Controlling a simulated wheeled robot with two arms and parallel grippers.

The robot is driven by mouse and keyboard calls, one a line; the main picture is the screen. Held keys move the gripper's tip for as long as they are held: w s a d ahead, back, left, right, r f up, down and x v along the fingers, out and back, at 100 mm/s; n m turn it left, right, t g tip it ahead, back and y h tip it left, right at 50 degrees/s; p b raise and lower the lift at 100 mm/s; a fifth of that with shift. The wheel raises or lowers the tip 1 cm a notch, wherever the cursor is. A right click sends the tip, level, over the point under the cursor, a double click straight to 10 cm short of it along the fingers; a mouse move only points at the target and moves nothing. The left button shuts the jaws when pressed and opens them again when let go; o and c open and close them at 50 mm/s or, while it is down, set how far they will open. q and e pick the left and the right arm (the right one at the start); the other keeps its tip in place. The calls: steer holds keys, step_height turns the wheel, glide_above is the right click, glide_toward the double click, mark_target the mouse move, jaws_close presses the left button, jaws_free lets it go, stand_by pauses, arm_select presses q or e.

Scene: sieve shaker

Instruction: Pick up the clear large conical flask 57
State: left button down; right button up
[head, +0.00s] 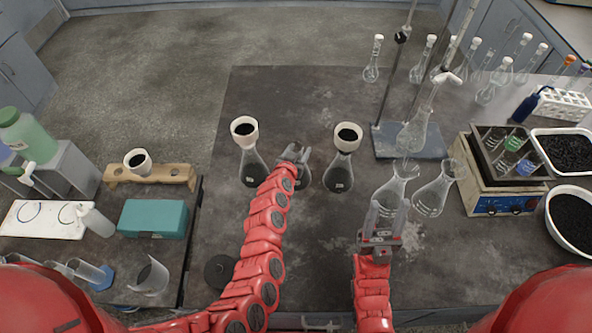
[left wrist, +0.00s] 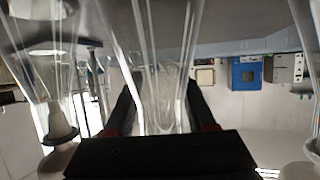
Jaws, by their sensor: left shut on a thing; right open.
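A clear conical flask (head: 310,178) stands in the middle of the table between two flasks with white funnels. My left gripper (head: 295,156) is shut on its upper part; in the left wrist view the glass (left wrist: 160,70) shows between the fingers (left wrist: 162,105). My arm hides part of this flask. My right gripper (head: 383,225) is open, low in front of another clear conical flask (head: 397,185); I cannot tell whether they touch. A third clear flask (head: 434,193) stands right of it. The number 57 is not readable on any flask.
Flasks with dark-filled white funnels stand close on both sides, left (head: 251,166) and right (head: 342,168). A clamp stand (head: 425,145) holds a flask at the back right. The back left of the table is clear.

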mark_target(298, 147)
arm_select(q)
steer(key=shift+r, duration=0.1)
stand_by(0.6)
steer(key=shift+r+b, duration=0.75)
steer(key=shift+r, duration=0.75)
steer(key=shift+s+r, duration=0.1)
steer(key=shift+s, duration=0.15)
steer(key=shift+s+a+r+b, duration=0.5)
steer(key=shift+s+r+b, duration=1)
steer(key=shift+s, duration=6.05)
step_height(298, 147, up, 4)
steer(key=p, duration=0.3)
steer(key=shift+s+f, duration=0.15)
steer(key=shift+f, duration=0.05)
